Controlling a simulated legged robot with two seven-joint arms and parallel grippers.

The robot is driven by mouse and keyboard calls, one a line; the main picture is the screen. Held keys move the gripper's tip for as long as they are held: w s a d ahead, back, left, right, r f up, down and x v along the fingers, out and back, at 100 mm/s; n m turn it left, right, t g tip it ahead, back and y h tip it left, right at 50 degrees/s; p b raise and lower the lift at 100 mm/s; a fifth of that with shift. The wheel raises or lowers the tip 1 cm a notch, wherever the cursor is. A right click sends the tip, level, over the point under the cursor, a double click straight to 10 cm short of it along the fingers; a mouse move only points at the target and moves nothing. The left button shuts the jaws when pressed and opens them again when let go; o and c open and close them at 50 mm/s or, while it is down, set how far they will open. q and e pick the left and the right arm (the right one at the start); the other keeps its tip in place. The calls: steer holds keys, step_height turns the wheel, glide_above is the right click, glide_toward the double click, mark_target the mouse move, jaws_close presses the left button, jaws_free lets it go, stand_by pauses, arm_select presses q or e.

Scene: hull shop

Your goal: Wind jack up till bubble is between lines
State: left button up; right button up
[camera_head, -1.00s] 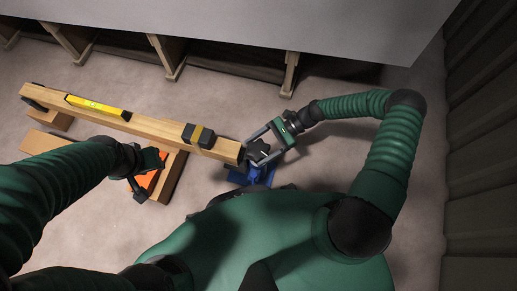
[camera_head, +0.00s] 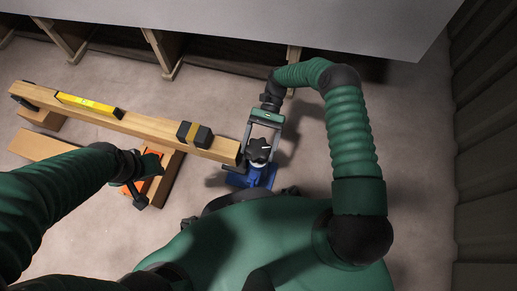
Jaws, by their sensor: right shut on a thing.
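A blue jack (camera_head: 256,178) stands on the floor at the right end of a long wooden beam (camera_head: 150,124). A dark lobed knob (camera_head: 258,150) sits on top of the jack. My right gripper (camera_head: 260,146) reaches down from above and is shut on the knob, a finger on each side. A yellow spirit level (camera_head: 88,104) lies on the beam's left part; its bubble is too small to read. My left gripper (camera_head: 145,178) is at an orange thing (camera_head: 150,170) below the beam; its fingers are partly hidden, so I cannot tell its opening.
Wooden blocks (camera_head: 40,118) lie under and beside the beam. A large grey hull panel (camera_head: 280,25) on wooden supports overhangs the back. A ribbed wall (camera_head: 490,150) stands at the right.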

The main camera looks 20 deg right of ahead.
steer(key=shift+f, duration=0.15)
stand_by(0.4)
steer(key=o, duration=1)
steer(key=shift+o, duration=0.2)
steer(key=shift+w+d, duration=0.1)
steer(key=shift+w, duration=0.15)
steer(key=v, duration=0.7)
steer(key=shift+w, duration=0.1)
